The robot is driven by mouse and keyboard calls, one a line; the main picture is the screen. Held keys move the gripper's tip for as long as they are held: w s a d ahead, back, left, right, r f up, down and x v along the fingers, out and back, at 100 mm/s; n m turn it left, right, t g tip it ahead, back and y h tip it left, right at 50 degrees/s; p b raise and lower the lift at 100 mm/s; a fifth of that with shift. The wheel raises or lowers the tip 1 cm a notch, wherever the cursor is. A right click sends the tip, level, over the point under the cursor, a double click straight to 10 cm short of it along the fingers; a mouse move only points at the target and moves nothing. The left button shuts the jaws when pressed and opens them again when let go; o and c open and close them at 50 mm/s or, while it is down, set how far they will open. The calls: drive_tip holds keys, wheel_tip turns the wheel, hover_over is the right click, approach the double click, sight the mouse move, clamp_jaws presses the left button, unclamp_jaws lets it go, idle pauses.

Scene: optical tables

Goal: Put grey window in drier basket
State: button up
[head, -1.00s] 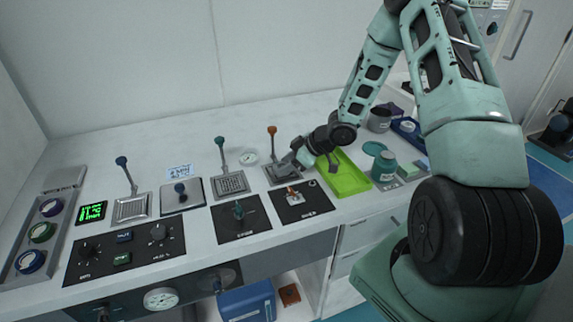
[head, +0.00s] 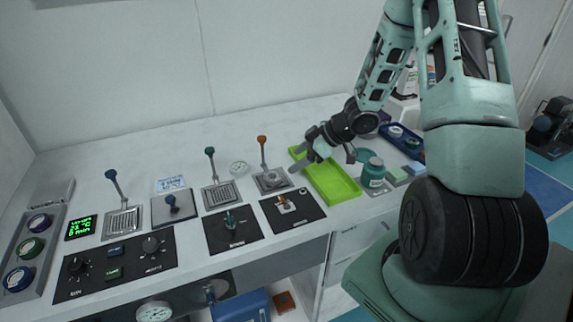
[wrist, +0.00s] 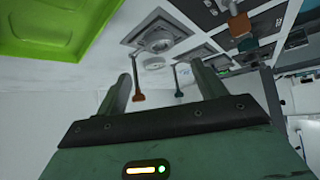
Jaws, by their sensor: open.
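A round grey disc, which looks like the grey window (head: 271,176), lies in the square metal holder (head: 284,187) with the orange-knobbed lever. I cannot tell for sure that this holder is the drier basket. In the wrist view the disc (wrist: 157,39) sits in the middle of the holder (wrist: 132,38), apart from my fingers. My gripper (head: 330,158) is open and empty, above the far left part of the green tray, to the right of the holder. Both fingers (wrist: 160,82) show in the wrist view with nothing between them.
The bright green tray (head: 345,196) looks empty. A teal jar (head: 373,173) stands right of it. Metal grated holders with a green lever (head: 210,160) and a blue lever (head: 114,183) stand to the left. Black control panels (head: 231,231) line the front edge. The back of the table is clear.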

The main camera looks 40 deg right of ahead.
drive_tip(key=w+a+r+h, duration=0.3)
drive_tip(key=a+r, duration=0.4)
drive_tip(key=a, duration=0.3)
drive_tip(key=s+a+r+g+h, duration=0.1)
drive_tip(key=s+a+r+h, duration=0.15)
drive_tip(key=s+a, duration=0.45)
drive_tip(key=s+a+r+g, duration=0.2)
drive_tip(key=s+a+g, duration=0.1)
drive_tip(key=s+a, duration=0.4)
drive_tip(key=s+a+r+g, duration=0.2)
drive_tip(key=s+a, duration=0.5)
drive_tip(key=s, duration=0.7)
drive_tip(key=shift+s+a+r+g, duration=0.25)
drive_tip(key=shift+a+g, duration=0.1)
drive_tip(key=shift+g, duration=0.05)
drive_tip(key=shift+d, duration=0.1)
